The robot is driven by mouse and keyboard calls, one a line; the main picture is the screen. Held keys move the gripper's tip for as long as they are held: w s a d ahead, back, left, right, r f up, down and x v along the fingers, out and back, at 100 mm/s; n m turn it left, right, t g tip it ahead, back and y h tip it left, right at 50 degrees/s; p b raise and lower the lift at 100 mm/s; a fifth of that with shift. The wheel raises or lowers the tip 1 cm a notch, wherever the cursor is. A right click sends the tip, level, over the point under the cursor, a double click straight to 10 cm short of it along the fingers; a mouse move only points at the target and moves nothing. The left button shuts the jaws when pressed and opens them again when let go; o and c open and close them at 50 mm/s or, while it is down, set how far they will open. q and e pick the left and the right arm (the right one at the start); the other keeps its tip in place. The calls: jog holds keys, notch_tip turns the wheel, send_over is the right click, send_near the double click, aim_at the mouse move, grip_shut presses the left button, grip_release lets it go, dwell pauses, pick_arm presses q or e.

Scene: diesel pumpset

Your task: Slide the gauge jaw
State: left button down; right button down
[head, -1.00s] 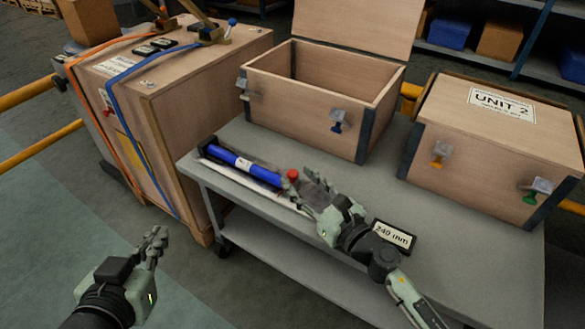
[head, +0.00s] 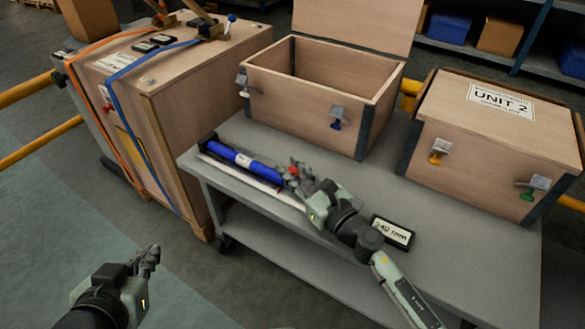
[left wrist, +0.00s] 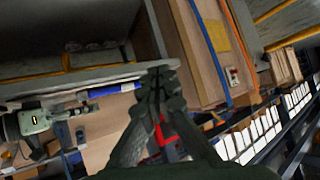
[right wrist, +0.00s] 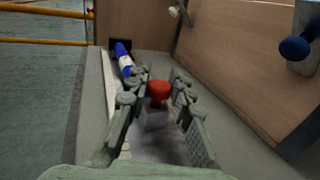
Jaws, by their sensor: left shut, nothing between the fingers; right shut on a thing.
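The gauge lies on the grey cart: a pale rail (head: 262,184) with a dark end block (head: 208,143), and a jaw with a red knob (head: 293,170). A blue cylinder (head: 255,166) with a white label lies along the rail, between the end block and the jaw. In the right wrist view, the red knob (right wrist: 158,91) stands on a grey block (right wrist: 155,119) between my fingers. My right gripper (head: 287,174) is shut on this jaw; its fingers partly hide it. Whether the jaw touches the cylinder is unclear. My left gripper (head: 153,251) is shut and empty, away from the cart.
A "240 mm" plate (head: 392,232) lies on the cart beside my right forearm. An open wooden box (head: 310,105) stands behind the gauge, and a closed "UNIT 2" box (head: 490,150) stands right. A strapped crate (head: 180,120) stands left of the cart.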

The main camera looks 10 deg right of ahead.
dwell(0.3)
